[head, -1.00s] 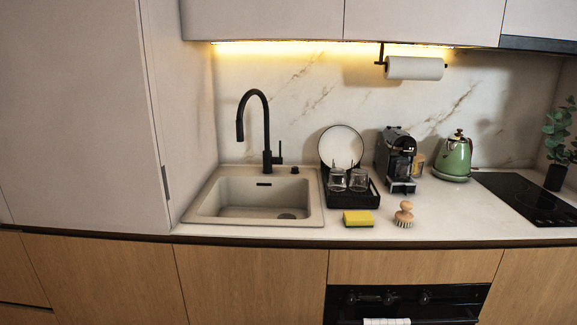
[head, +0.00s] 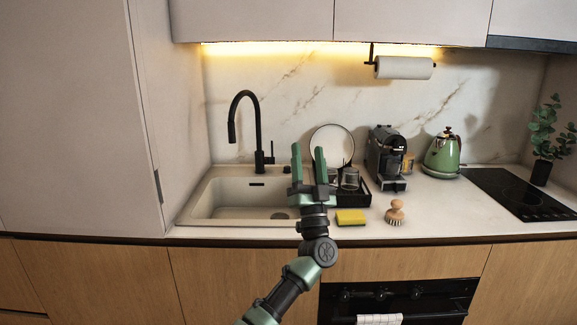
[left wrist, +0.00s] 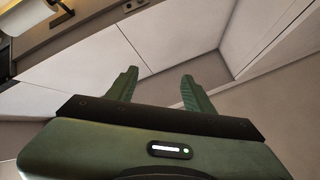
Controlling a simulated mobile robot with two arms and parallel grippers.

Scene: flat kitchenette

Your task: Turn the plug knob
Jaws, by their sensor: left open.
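The plug knob (head: 287,169) is a small dark knob on the back rim of the pale sink (head: 205,200), right of the black tap (head: 259,150). In the head view it shows just beside my left gripper's left finger and may be partly covered. My left gripper (head: 308,150) is open and empty, fingers pointing up in the picture, in front of the sink's right edge. In the left wrist view the open fingers (left wrist: 159,74) show against pale cabinet panels; the knob is not visible there. My right gripper is in neither view.
A black dish rack (head: 358,193) with glasses and a plate stands right of the sink, partly behind my gripper. A yellow-green sponge (head: 350,216), wooden brush (head: 395,212), coffee machine (head: 386,158) and green kettle (head: 442,154) are further right. The sink basin is empty.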

